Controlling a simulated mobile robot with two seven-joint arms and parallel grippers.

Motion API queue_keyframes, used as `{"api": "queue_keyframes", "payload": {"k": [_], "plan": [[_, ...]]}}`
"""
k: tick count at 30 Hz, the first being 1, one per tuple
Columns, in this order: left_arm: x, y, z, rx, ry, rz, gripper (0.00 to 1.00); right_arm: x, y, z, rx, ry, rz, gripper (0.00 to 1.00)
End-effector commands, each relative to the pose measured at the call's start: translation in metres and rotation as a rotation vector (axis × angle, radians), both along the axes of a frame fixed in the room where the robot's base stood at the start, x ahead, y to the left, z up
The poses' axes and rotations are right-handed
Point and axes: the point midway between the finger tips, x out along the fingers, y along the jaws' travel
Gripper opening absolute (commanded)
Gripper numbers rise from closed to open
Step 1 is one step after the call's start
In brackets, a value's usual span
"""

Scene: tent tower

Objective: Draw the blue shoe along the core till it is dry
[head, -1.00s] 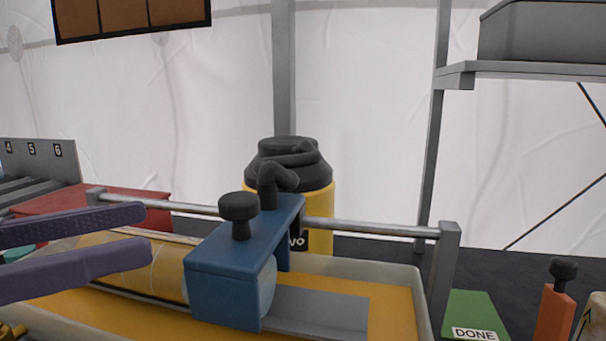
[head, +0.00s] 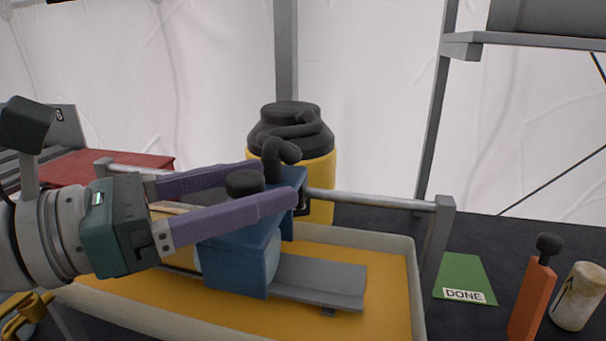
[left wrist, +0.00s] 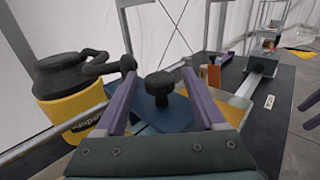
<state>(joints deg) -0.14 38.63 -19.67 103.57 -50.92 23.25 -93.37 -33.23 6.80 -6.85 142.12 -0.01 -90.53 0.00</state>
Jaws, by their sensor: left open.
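The blue shoe (head: 240,258) sits around the core above the tray, with a black knob (head: 244,183) on top and a black hose at its back. The core (head: 178,208) shows only in part, behind my left gripper. My left gripper (head: 280,184) is open, its purple fingers on either side of the knob. In the left wrist view the knob (left wrist: 160,84) stands between the fingers, with gaps beside it. Two purple-grey shapes at that view's right edge may be my right gripper (left wrist: 311,111); its jaw state is unclear.
A grey trough (head: 325,281) extends right of the shoe over the yellow-floored tray (head: 413,290). A metal rail (head: 375,200) runs behind. A yellow vacuum drum (head: 320,200) stands at the back. Right are a green DONE mat (head: 462,275), an orange block (head: 530,300) and a pale cylinder (head: 578,296).

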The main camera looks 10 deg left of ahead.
Motion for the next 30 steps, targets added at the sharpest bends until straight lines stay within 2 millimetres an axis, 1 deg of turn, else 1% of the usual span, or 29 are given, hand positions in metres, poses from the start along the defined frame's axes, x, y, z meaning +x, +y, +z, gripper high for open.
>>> {"api": "queue_keyframes", "payload": {"k": [5, 6, 24, 25, 30], "plan": [[0.0, 0.0, -0.0003, 0.0, 0.0, 0.0, 0.72, 0.0001, 0.0, -0.0002, 0.0, 0.0, 0.001, 0.71], [0.0, 0.0, -0.0003, 0.0, 0.0, 0.0, 0.69, 0.0001, 0.0, -0.0002, 0.0, 0.0, 0.001, 0.71], [-0.0003, 0.0002, -0.0002, 0.0, 0.0, -0.001, 0.02, 0.0001, -0.0005, -0.0003, -0.003, 0.0, 0.002, 0.71], [-0.0003, 0.0002, -0.0002, 0.0, 0.0, -0.001, 0.0, 0.0001, -0.0005, -0.0003, -0.003, 0.0, 0.002, 0.71], [-0.0003, 0.0002, -0.0002, 0.0, 0.0, -0.001, 0.0, 0.0001, -0.0005, -0.0003, -0.003, 0.0, 0.002, 0.71]]}}
